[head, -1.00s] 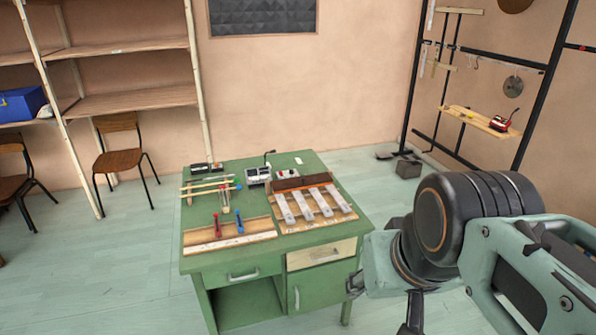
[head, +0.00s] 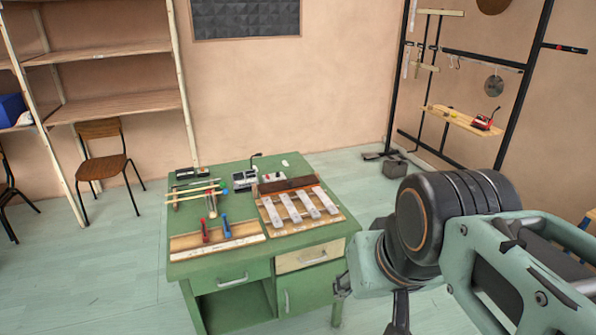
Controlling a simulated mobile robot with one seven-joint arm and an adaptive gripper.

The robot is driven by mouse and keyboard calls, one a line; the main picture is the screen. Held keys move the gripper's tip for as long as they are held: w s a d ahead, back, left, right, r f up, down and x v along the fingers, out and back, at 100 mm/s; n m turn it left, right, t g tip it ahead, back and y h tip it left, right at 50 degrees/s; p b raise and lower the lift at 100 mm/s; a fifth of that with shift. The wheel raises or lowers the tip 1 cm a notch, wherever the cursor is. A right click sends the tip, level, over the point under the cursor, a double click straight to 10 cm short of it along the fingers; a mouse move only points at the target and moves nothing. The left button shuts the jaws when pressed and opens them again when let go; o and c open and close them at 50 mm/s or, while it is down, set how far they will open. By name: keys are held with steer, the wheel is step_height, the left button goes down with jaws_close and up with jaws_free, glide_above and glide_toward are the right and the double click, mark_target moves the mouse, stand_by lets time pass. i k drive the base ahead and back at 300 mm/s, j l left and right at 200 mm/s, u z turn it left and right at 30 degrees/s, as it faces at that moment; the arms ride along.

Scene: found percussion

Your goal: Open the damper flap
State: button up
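On the green desk (head: 255,254) a bar instrument has several pale metal bars (head: 289,208) on a wooden base. A dark brown strip (head: 287,184) runs along its back edge and looks like the damper flap. It appears to lie along the far ends of the bars; whether it touches them is too small to tell. My gripper (head: 368,298) is at the desk's front right corner in the picture, nearer to me than the desk and apart from the instrument. Only dark parts of it show below the pale green wrist, so its opening is unclear. I see nothing held in it.
A wooden board with a red clamp (head: 205,232) and a blue one (head: 226,228) lies at the desk's front left. Sticks (head: 195,194) and a small grey-white device (head: 244,180) lie behind. A chair (head: 102,158) stands left; a black rack (head: 520,105) stands right. Floor between is clear.

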mark_target(299, 184)
steer(key=i+l+u, duration=0.3)
steer(key=i+l, duration=1.3)
